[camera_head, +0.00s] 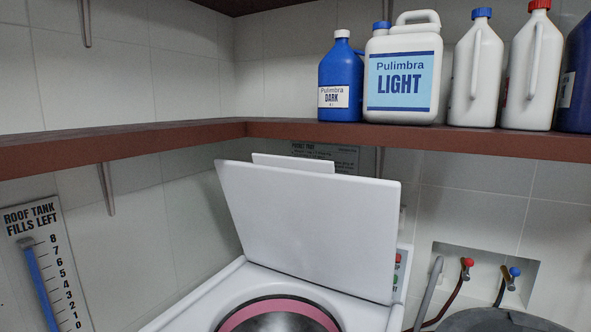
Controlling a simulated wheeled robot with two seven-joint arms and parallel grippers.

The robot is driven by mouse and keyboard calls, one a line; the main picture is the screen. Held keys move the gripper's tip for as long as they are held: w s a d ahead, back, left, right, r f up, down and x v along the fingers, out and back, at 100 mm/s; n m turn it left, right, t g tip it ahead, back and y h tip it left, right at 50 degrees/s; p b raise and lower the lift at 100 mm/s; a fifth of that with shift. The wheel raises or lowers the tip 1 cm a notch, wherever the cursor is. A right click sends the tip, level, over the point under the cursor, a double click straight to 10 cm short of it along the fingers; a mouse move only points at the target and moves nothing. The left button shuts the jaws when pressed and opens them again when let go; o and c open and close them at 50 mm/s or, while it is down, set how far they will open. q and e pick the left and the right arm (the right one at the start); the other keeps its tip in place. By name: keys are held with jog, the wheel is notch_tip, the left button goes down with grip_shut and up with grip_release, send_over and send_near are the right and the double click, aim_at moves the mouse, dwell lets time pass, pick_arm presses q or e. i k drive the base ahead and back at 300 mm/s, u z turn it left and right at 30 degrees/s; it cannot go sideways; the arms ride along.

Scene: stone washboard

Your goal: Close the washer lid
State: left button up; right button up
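The white washer (215,293) stands at the bottom centre of the head view. Its white lid (312,228) is open, raised and leaning back toward the wall. Neither of my grippers is in view.
A brown shelf (420,148) runs along both walls above the lid, with several bottles and a white jug (403,75) on it. Taps (490,270) with hoses are at the right. A gauge sign (45,265) hangs at the left.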

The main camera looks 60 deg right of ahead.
aim_at(302, 219)
jog(key=z, duration=2.55)
jog(key=k, duration=0.55)
jog(key=z, duration=1.05)
jog(key=i, duration=0.7)
jog(key=u, duration=0.2)
